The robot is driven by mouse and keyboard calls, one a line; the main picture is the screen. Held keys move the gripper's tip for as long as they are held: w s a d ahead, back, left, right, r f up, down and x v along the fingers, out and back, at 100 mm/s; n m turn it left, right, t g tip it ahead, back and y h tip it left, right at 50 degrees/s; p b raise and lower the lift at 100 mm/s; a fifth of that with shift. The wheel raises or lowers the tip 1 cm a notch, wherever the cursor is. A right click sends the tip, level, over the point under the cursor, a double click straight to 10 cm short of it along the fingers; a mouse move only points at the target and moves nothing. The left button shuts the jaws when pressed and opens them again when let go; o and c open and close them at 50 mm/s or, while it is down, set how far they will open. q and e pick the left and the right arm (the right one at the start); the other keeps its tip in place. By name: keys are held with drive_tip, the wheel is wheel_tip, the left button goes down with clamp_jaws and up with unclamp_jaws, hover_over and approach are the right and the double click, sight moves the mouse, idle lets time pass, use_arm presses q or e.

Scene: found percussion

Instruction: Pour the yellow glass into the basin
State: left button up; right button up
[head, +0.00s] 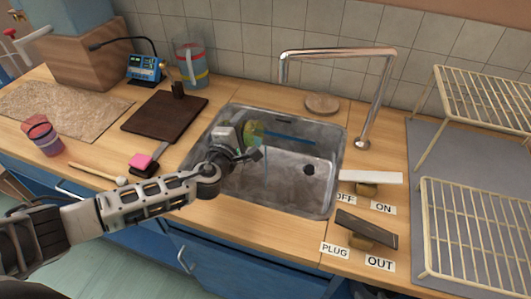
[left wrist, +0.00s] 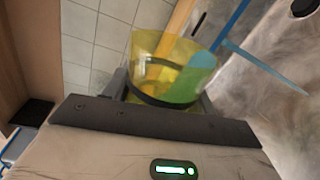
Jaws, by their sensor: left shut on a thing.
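My left gripper (head: 243,150) is over the left part of the metal basin (head: 295,178), shut on the yellow glass (head: 254,131). The glass is see-through and looks tilted over the basin. In the left wrist view the yellow glass (left wrist: 160,60) sits between the fingers, with a blue-green patch on its right side. A thin pale blue streak shows below the glass in the head view; I cannot tell whether it is liquid. The basin also shows in the left wrist view (left wrist: 285,110), with blue strips across it. My right gripper is not in view.
A tall faucet (head: 375,95) stands behind the basin. Switch levers (head: 368,228) with labels are at its right. A dark board (head: 160,118), a pink sponge (head: 140,162), a striped jug (head: 190,65) and a pink cup (head: 43,137) are left. Wire racks (head: 480,240) stand far right.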

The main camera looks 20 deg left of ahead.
use_arm(q)
drive_tip(key=shift+d+r+m+y, duration=0.25)
drive_tip(key=shift+r+m, duration=0.2)
drive_tip(key=shift+m, duration=0.35)
idle(0.7)
